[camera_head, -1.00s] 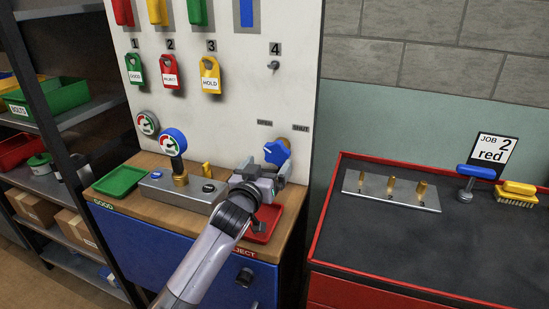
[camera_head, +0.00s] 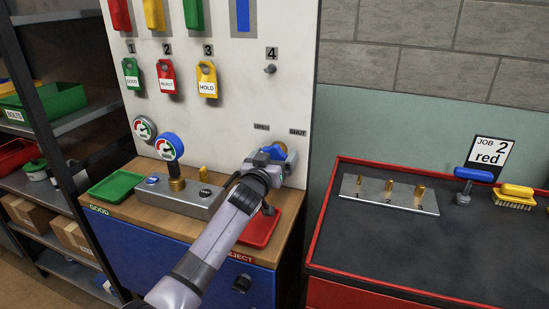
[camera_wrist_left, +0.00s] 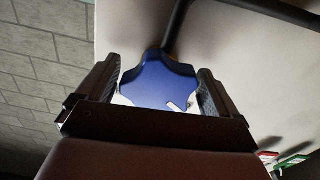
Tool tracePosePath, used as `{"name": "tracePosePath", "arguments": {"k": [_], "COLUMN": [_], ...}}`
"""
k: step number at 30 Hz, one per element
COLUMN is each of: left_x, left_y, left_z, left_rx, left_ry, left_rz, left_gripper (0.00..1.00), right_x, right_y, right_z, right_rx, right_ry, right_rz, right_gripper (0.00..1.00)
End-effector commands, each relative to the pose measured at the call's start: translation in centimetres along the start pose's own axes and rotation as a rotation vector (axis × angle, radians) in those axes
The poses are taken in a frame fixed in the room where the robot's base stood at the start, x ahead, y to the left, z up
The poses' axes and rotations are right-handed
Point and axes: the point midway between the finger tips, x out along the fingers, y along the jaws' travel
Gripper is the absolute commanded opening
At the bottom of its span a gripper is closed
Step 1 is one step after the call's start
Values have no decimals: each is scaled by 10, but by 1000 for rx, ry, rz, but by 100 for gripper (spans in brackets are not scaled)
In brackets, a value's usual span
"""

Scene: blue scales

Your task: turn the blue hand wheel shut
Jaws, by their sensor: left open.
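The blue hand wheel (camera_head: 276,151) is on the white panel under the OPEN and SHUT labels, largely covered by my gripper in the head view. In the left wrist view the lobed blue wheel (camera_wrist_left: 158,82) sits between my two fingers, with a small white mark near its lower right edge. My left gripper (camera_head: 272,160) is open, with one finger on each side of the wheel. In the left wrist view, gaps show between the wheel and the fingers (camera_wrist_left: 160,88); contact cannot be told. My right gripper is not in view.
Below the wheel are a red tray (camera_head: 259,228), a grey block with a gauge (camera_head: 170,147), and a green tray (camera_head: 117,186). Numbered tags hang on the panel (camera_head: 240,100). A red-edged bench (camera_head: 400,250) stands to the right.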

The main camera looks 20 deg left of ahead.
Motion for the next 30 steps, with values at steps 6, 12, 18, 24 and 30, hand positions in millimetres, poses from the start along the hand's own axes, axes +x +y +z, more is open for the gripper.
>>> {"name": "tracePosePath", "arguments": {"k": [6, 12, 18, 24, 30], "left_x": [3, 2, 2, 2, 2], "left_y": [0, 0, 0, 0, 0], "left_z": [0, 0, 0, 0, 0], "left_rx": [0, 0, 0, 18, 96], "left_ry": [-1, 0, -1, -1, -1], "left_rz": [0, 0, 0, 0, 1], "left_gripper": [94, 81, 43, 43, 43], "right_x": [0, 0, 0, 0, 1], "right_y": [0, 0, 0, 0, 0], "right_z": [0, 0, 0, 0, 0], "right_rx": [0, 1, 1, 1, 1], "right_ry": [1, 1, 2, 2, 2], "right_rz": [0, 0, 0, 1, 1], "right_gripper": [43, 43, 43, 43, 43]}}
